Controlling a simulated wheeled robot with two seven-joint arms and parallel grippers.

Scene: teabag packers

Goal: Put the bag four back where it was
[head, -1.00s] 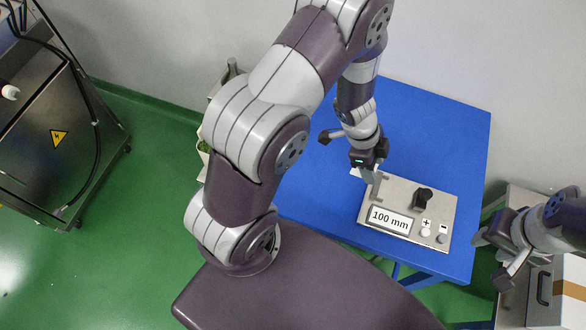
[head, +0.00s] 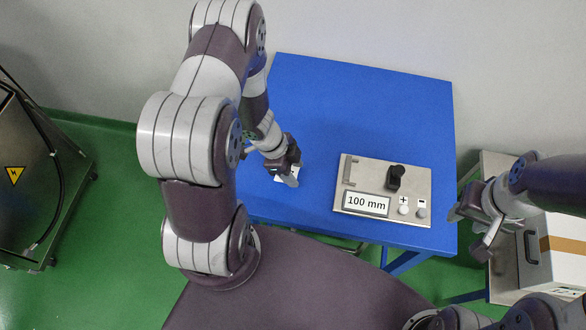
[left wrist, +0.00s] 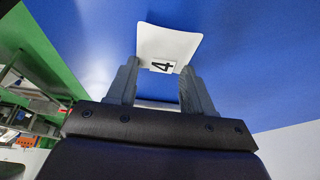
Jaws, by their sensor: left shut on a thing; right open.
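Bag four is a white packet with a black "4" on it; in the left wrist view bag four (left wrist: 168,45) is between the two fingers of my left gripper (left wrist: 158,85). In the head view my left gripper (head: 291,178) is over the left part of the blue table, shut on the bag, and only a white bit of the bag (head: 281,179) shows beside the fingers. I cannot tell whether the bag touches the table. My right gripper (head: 470,226) is open and empty, past the table's right edge.
A grey measuring device (head: 420,180) with a "100 mm" display and a black knob stands on the blue table (head: 360,110), right of my left gripper. The back of the table is clear. A white box (head: 550,248) is at the right, near my right gripper.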

